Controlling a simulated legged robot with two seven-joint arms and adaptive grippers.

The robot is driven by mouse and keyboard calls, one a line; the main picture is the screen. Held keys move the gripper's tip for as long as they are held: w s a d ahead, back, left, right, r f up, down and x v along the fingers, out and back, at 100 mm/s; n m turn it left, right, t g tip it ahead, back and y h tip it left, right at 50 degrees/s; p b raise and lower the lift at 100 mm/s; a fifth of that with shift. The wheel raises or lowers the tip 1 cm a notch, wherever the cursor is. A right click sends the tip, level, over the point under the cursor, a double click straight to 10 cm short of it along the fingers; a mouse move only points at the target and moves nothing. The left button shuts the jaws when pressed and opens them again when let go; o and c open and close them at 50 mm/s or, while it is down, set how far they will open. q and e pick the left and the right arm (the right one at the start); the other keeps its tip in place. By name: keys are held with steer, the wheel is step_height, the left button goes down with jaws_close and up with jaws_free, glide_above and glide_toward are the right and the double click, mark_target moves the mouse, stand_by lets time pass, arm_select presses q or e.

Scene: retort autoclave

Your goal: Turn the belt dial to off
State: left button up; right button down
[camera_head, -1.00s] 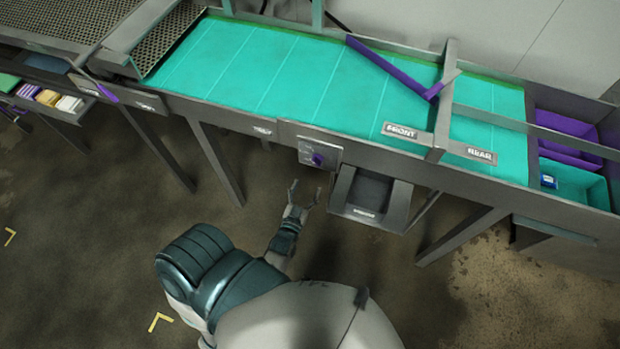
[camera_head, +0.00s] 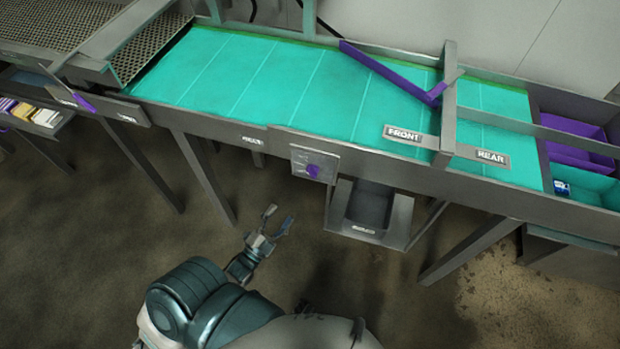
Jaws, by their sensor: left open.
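The belt dial is a purple knob (camera_head: 313,171) on a small grey panel (camera_head: 300,160) on the front side of the conveyor. The teal belt (camera_head: 290,85) lies above and behind it. My left gripper (camera_head: 278,217) is open and empty, below and to the left of the dial and apart from it. Its fingers point up toward the conveyor. The dial's markings are too small to read. My right gripper is not in view.
A grey bin (camera_head: 370,212) hangs under the conveyor, right of the dial. A purple diverter bar (camera_head: 390,72) crosses the belt. Conveyor legs (camera_head: 203,175) stand to the left. Purple (camera_head: 575,145) and teal (camera_head: 585,185) bins sit at the right end.

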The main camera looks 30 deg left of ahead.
arm_select(q)
steer(key=p, duration=0.1)
glide_toward(311, 176)
steer(key=x, duration=0.5)
steer(key=shift+w+a+r, duration=0.15)
steer(key=shift+w, duration=0.05)
steer(key=x, duration=0.5)
steer(key=shift+w+a, duration=0.2)
steer(key=shift+a, duration=0.05)
steer(key=shift+d, duration=0.15)
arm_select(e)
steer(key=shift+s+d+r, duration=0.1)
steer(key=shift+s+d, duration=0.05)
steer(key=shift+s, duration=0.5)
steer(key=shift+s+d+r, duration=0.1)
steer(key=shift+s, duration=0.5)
arm_select(q)
steer(key=shift+d, duration=0.1)
steer(key=c, duration=1)
steer(key=shift+c, duration=0.8)
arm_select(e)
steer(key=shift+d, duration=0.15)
arm_select(q)
steer(key=shift+f, duration=0.2)
